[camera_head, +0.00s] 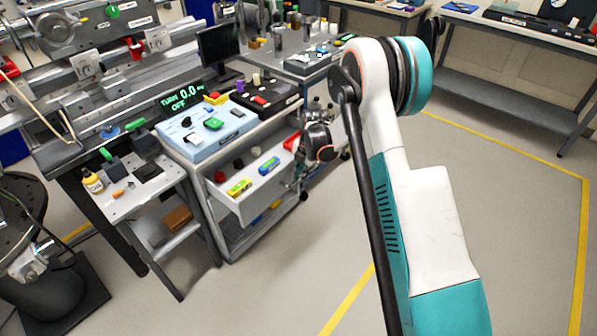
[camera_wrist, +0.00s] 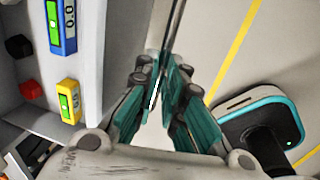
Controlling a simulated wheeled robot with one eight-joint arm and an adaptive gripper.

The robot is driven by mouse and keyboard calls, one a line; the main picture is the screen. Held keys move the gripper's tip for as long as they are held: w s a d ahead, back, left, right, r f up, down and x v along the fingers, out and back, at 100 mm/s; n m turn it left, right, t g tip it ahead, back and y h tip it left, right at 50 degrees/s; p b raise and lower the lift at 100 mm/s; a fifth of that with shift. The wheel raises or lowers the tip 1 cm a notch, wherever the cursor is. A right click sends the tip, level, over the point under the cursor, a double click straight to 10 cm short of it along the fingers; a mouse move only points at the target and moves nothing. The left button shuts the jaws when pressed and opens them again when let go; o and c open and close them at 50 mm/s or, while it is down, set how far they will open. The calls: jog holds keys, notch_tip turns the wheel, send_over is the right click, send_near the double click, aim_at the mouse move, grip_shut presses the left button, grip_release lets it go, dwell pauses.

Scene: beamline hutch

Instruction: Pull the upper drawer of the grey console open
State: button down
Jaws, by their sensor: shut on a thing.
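The grey console (camera_head: 207,206) stands left of centre in the head view, and its upper drawer (camera_head: 268,194) is pulled out, with the inside showing. The drawer also shows on the left of the wrist view, with its front panel (camera_wrist: 120,60) beside my fingers. My gripper (camera_wrist: 167,78) is shut on a thin bar, the drawer handle (camera_wrist: 171,28), which stands off the panel. In the head view my gripper (camera_head: 303,180) is at the drawer's right front end, partly hidden by my wrist.
A yellow device (camera_head: 239,187) and a blue device (camera_head: 269,166) lie in the drawer with small red and black pieces. A light blue control box (camera_head: 208,130) stands on the console top. A side table (camera_head: 125,200) is at left. Floor (camera_head: 300,270) in front is clear.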

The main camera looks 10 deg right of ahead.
dwell(0.3)
jog(key=c, duration=1.7)
grip_release()
jog(key=shift+r, duration=0.15)
jog(key=r, duration=0.3)
jog(key=s+d+r, duration=0.1)
jog(key=r, duration=0.7)
jog(key=shift+s+d+r, duration=0.2)
jog(key=shift+s+r, duration=0.05)
jog(key=shift+s, duration=0.15)
